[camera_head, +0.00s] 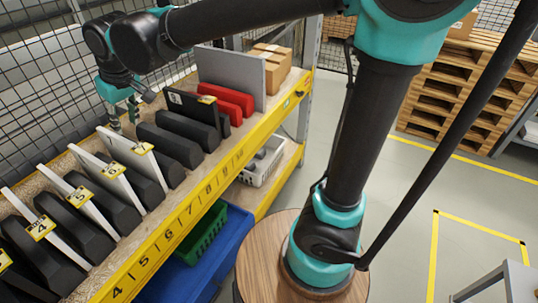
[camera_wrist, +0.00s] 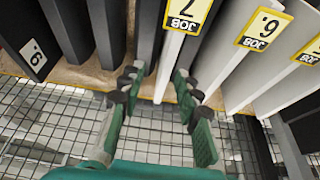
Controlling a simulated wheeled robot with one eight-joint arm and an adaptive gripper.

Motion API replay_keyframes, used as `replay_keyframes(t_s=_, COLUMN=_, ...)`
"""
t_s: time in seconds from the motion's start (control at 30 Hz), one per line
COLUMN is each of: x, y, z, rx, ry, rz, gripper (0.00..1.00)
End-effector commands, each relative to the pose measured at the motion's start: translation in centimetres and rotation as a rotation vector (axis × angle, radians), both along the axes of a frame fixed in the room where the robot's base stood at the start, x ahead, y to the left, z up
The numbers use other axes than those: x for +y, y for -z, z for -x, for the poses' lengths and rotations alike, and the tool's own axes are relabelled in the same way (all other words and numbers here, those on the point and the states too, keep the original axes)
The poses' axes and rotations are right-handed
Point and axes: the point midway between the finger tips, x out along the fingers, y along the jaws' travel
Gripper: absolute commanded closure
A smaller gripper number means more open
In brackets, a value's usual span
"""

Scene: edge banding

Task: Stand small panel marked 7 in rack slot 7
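The white panel with the yellow JOB 7 label (camera_wrist: 187,14) stands upright in the wrist view; its white edge runs down between my fingers. In the head view I take it to be the white panel (camera_head: 131,152) between black blocks, roughly in line with the 7 on the yellow rail (camera_head: 190,210). Its label number is too small to read there. My gripper (camera_wrist: 157,82) is open, one finger on each side of the panel edge, with gaps visible. In the head view my gripper (camera_head: 115,122) is at the panel's far end, partly hidden.
The panel labelled JOB 6 (camera_wrist: 245,52) stands close beside my right-hand finger. A dark panel marked 9 (camera_wrist: 35,60) is at left. Wire mesh (camera_wrist: 50,115) lies close around my gripper. Red blocks (camera_head: 228,98), a grey panel (camera_head: 232,72) and cardboard boxes (camera_head: 275,65) stand farther along the rack.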

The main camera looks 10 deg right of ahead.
Motion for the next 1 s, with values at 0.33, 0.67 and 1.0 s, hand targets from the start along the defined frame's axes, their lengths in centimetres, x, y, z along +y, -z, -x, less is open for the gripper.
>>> replay_keyframes(t_s=0.33, x=-17.8, y=6.9, z=-6.1, rx=0.006, ry=0.3, rz=0.004, gripper=0.67)
replay_keyframes(t_s=0.67, x=-35.2, y=14.5, z=-3.5, rx=0.015, ry=0.615, rz=0.007, gripper=0.67)
replay_keyframes(t_s=1.0, x=-44.7, y=20.1, z=3.1, rx=0.021, ry=0.849, rz=0.007, gripper=0.67)
